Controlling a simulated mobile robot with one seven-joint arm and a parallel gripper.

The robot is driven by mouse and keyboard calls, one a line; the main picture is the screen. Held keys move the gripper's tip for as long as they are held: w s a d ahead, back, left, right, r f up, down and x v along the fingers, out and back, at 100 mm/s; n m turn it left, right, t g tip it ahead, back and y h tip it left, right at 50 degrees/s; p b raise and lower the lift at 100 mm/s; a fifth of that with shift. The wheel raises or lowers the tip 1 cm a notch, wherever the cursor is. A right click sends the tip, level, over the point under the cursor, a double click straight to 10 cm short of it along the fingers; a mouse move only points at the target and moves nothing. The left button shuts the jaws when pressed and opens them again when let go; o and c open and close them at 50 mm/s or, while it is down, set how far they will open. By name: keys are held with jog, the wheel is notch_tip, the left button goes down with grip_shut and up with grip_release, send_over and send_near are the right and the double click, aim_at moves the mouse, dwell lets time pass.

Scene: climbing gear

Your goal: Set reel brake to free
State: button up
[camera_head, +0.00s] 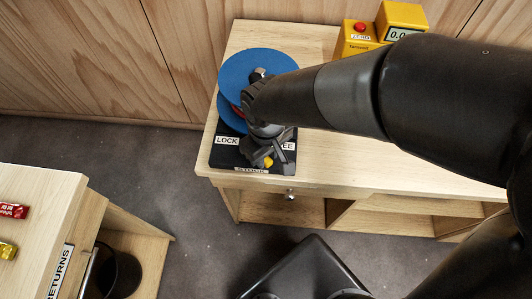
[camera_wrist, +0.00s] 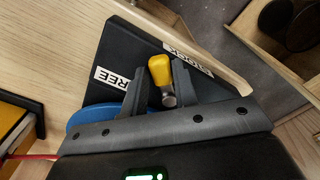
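The reel (camera_head: 252,68) has blue discs and stands on a black base plate (camera_head: 222,160) on the wooden bench. A "LOCK" label (camera_head: 227,140) is on the left of the plate and a partly covered "FREE" label (camera_head: 288,146) on the right. The brake lever's yellow knob (camera_head: 268,162) shows at the plate's front. My gripper (camera_head: 265,152) is over the plate. The "FREE" label (camera_wrist: 130,82) lies beside the left finger. The lever's pivot is hidden.
A yellow scale (camera_head: 395,22) with a display and a yellow box with a red button (camera_head: 360,28) stand at the back of the bench. A "STOCK" label (camera_wrist: 188,56) is at the plate's front edge. A returns counter (camera_head: 40,190) stands at lower left.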

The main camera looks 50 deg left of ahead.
aim_at(267, 159)
jog(key=o, duration=0.3)
jog(key=shift+o, duration=0.2)
notch_tip(267, 159, up, 11)
dwell(0.4)
jog(key=shift+f, duration=0.15)
jog(key=w+d+r+m+t, duration=0.1)
jog(key=w+d+r+m, duration=0.25)
jog(key=w+d, duration=0.5)
jog(key=w+d+r+m+t, duration=0.2)
jog(key=w+d+m, duration=0.3)
jog(key=w+d, duration=0.4)
jog(key=s+d+r+m+t, duration=0.1)
jog(key=d+m, duration=0.4)
jog(key=d, duration=0.7)
jog(key=s+d+r+m+t, duration=0.1)
jog(key=d+m, duration=0.3)
jog(key=d, duration=0.7)
jog(key=shift+s+d+r+m+t, duration=0.15)
jog(key=shift+d+r+m+t, duration=0.15)
jog(key=shift+d+r+m, duration=0.15)
